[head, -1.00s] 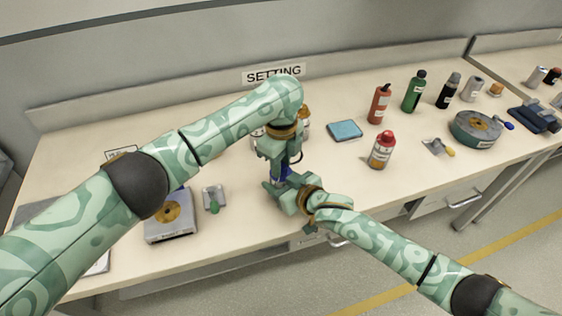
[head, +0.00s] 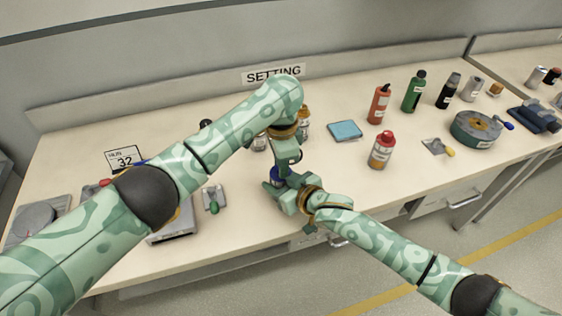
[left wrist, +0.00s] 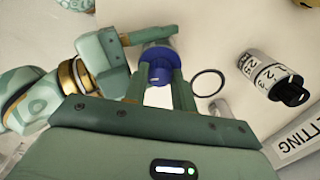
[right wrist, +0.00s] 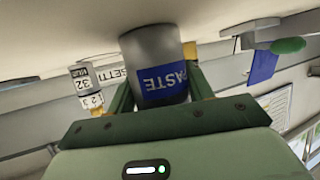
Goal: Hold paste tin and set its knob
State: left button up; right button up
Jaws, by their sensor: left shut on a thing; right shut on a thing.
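The paste tin (right wrist: 152,45) is a grey cylinder with a blue PASTE label, seen in the right wrist view between the fingers of my right gripper (right wrist: 160,98). In the head view my right gripper (head: 281,190) is shut on the tin's body at the bench's front. The blue knob (left wrist: 160,62) shows in the left wrist view, between the fingertips of my left gripper (left wrist: 161,78), which is shut on it. In the head view my left gripper (head: 282,168) comes down from above; the knob is mostly hidden there.
A SETTING sign (head: 273,74) is on the back wall and a 32 card (head: 124,159) stands at the left. A cylinder with numbers (left wrist: 265,75) is near my left gripper. A green-handled scoop (head: 213,199) lies left.

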pick_arm(q)
jog(key=shift+r+n, duration=0.1)
jog(key=shift+n, duration=1)
pick_arm(e)
jog(key=shift+s+f, duration=0.1)
pick_arm(q)
jog(key=shift+w, duration=0.1)
jog(key=o, duration=1)
